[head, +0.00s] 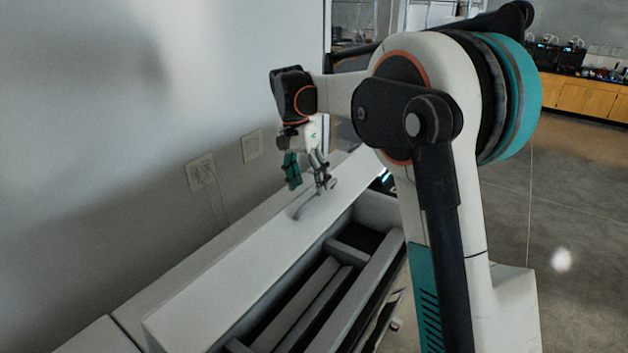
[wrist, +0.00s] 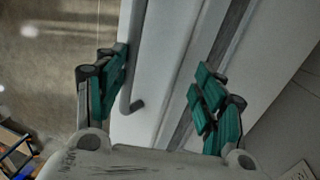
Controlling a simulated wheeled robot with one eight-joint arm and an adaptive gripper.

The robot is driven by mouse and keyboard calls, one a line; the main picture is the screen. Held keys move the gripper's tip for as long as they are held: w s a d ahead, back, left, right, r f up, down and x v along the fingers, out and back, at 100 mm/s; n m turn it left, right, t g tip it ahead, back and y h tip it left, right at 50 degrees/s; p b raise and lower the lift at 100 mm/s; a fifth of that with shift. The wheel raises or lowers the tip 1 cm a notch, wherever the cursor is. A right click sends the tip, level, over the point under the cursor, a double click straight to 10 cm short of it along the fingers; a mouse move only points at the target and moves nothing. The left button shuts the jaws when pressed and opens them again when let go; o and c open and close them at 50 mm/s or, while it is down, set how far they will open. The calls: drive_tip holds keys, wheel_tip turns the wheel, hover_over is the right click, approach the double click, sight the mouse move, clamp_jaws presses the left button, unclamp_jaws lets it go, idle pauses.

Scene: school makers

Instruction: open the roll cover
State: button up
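The roll cover (head: 235,265) looks like the long white panel on top of a white unit that runs along the wall in the head view. A curved bar handle (head: 299,208) stands on it. In the wrist view the white surface (wrist: 175,60) and the handle (wrist: 137,60) lie below my gripper (wrist: 162,92). My gripper (head: 306,174) is open, its teal-padded fingers wide apart and pointing down at the panel. The handle lies between the fingers, close to the left one in the wrist view. I cannot tell whether they touch. Nothing is held.
An open compartment (head: 325,278) with dark gaps and grey slats lies right of the panel. The wall with two outlet plates (head: 200,172) is close on the left. Open floor (head: 575,230) lies to the right, with wooden cabinets (head: 585,97) far behind.

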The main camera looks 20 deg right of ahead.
drive_tip(key=shift+s+a, duration=0.1)
drive_tip(key=shift+s, duration=0.05)
drive_tip(key=shift+c, duration=1.1)
drive_tip(key=shift+c, duration=0.5)
drive_tip(key=shift+r, duration=0.15)
wheel_tip(320, 180, up, 12)
drive_tip(key=w+a, duration=0.1)
drive_tip(key=shift+w, duration=0.35)
drive_tip(key=shift+s, duration=0.1)
drive_tip(key=s+f+n+t+b, duration=0.4)
drive_tip(key=s+f+b, duration=0.8)
drive_tip(key=s+f, duration=0.4)
drive_tip(key=s+f+n+t+y+b, duration=0.1)
drive_tip(key=s+f+n+t+b, duration=0.4)
drive_tip(key=s+f+b, duration=0.7)
drive_tip(key=s+f+n, duration=0.1)
drive_tip(key=s+f, duration=0.3)
drive_tip(key=f, duration=0.6)
drive_tip(key=shift+s, duration=0.25)
